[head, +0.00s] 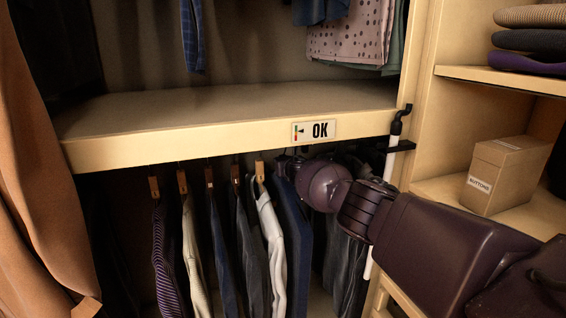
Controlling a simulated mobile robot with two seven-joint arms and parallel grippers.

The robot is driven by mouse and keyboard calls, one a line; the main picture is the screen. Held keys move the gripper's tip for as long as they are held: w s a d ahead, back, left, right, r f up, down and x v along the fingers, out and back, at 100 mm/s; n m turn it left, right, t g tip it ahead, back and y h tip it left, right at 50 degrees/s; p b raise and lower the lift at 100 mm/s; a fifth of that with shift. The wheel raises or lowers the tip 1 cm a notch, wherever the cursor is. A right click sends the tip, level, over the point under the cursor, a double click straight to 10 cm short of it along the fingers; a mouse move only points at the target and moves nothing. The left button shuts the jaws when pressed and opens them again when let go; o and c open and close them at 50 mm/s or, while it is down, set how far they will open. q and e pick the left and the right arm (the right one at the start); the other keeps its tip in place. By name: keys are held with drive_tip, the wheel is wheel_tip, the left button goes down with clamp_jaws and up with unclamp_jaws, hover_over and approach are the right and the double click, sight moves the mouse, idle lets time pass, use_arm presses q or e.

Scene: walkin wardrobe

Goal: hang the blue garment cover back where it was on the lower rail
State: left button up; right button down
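The blue garment cover (294,232) is a flat, dark blue panel hanging upright below the shelf. The lower rail is hidden behind the shelf front. My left gripper is not in view.
Several garments on wooden hangers (182,182) hang to the left, and dark clothes (345,265) to the right. A black-hooked pole (397,128) stands by the right panel. A labelled box (506,172) sits at right.

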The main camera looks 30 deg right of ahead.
drive_tip(key=shift+f, duration=0.2)
idle(0.6)
drive_tip(key=c, duration=0.9)
unclamp_jaws()
drive_tip(key=shift+o, duration=0.5)
drive_tip(key=shift+f, duration=0.15)
